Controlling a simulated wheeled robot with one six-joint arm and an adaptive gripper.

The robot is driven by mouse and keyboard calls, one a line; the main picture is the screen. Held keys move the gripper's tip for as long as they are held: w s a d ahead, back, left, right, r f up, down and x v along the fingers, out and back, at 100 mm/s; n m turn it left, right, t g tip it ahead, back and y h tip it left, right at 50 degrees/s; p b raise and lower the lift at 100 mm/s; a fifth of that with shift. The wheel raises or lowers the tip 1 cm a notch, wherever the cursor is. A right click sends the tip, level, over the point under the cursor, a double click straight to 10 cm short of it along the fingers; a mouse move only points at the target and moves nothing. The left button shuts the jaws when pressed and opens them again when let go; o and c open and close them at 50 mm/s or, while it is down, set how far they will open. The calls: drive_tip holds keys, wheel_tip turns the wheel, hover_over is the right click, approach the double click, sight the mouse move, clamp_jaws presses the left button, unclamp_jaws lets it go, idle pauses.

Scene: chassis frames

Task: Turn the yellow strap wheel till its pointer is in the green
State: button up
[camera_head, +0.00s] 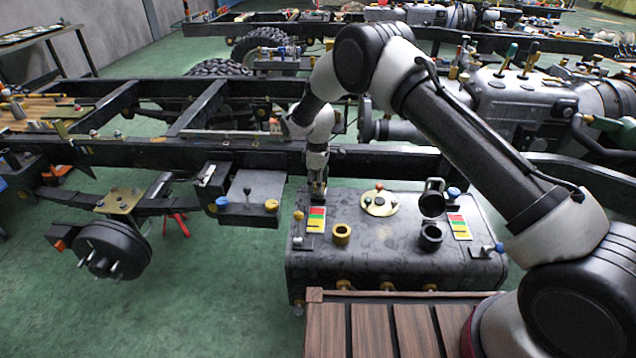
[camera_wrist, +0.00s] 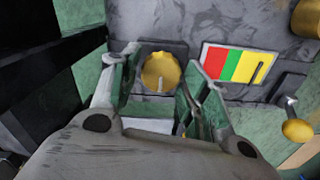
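The yellow strap wheel (camera_wrist: 160,72) sits on a dark plate in the wrist view, with a pale bar across its lower face. My gripper (camera_wrist: 160,80) is open, with one finger on each side of the wheel. I cannot tell whether either finger touches it. Right of the wheel is a gauge (camera_wrist: 228,64) with red, green and yellow bands. Its dark pointer (camera_wrist: 258,72) stands in the yellow, to the right of the green. In the head view my gripper (camera_head: 317,192) is at the tank's far left corner and hides the wheel; the gauge (camera_head: 316,218) shows just in front.
A lever with a yellow ball (camera_wrist: 297,130) stands beyond the gauge. The grey tank (camera_head: 385,262) also bears a yellow ring (camera_head: 341,234), a round cream plate (camera_head: 379,203), a black open-lidded filler (camera_head: 431,236) and a second gauge (camera_head: 459,226). A chassis rail (camera_head: 240,152) runs behind it.

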drive_tip(key=c, duration=0.5)
drive_tip(key=shift+c, duration=0.2)
drive_tip(key=shift+m, duration=0.3)
drive_tip(key=shift+w+m, duration=0.1)
drive_tip(key=shift+m, duration=2.9)
drive_tip(key=o, duration=1)
drive_tip(key=shift+o, duration=0.2)
drive_tip(key=shift+r, duration=0.1)
